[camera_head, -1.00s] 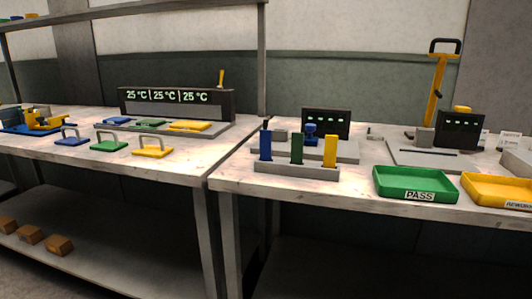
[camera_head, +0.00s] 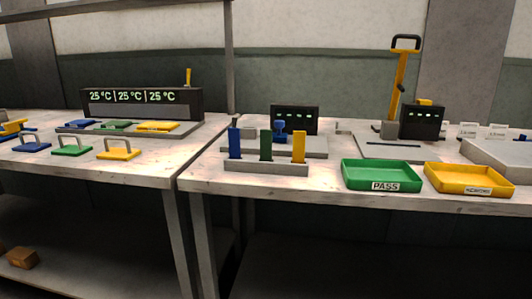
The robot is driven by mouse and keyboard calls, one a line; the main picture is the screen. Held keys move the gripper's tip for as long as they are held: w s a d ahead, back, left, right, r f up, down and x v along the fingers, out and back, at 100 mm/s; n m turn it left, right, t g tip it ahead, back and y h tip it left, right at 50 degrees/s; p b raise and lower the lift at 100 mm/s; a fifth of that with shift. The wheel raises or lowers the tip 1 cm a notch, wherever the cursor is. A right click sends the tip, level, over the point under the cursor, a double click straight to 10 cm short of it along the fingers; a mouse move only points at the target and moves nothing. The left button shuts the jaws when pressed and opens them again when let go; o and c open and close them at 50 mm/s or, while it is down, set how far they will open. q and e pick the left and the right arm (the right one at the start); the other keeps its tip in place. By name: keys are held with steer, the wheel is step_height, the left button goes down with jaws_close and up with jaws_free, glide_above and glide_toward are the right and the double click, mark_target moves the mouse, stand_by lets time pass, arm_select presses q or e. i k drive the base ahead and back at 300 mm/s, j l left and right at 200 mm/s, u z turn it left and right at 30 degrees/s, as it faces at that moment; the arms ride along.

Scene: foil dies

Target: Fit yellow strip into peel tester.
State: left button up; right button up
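The yellow strip (camera_head: 299,146) stands upright at the right end of a grey rack (camera_head: 266,168) on the right bench. A green strip (camera_head: 266,145) and a blue strip (camera_head: 235,144) stand beside it in the same rack. Behind the rack is a grey device with a blue knob (camera_head: 280,127) and a dark display (camera_head: 295,119). To its right is a slotted grey base (camera_head: 395,148) with a tall yellow lever (camera_head: 400,80) and another display (camera_head: 422,122). No label shows which device is the peel tester. Neither gripper is in view.
A green PASS tray (camera_head: 381,171) and a yellow tray (camera_head: 468,177) sit along the right bench's front. The left bench holds a temperature unit (camera_head: 142,107) and handled blocks, including a yellow one (camera_head: 118,154). A gap separates the benches.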

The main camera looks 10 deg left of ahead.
mark_target(297, 116)
steer(key=i+j, duration=0.5)
steer(key=i, duration=0.15)
steer(key=i+j, duration=0.55)
steer(key=i, duration=0.05)
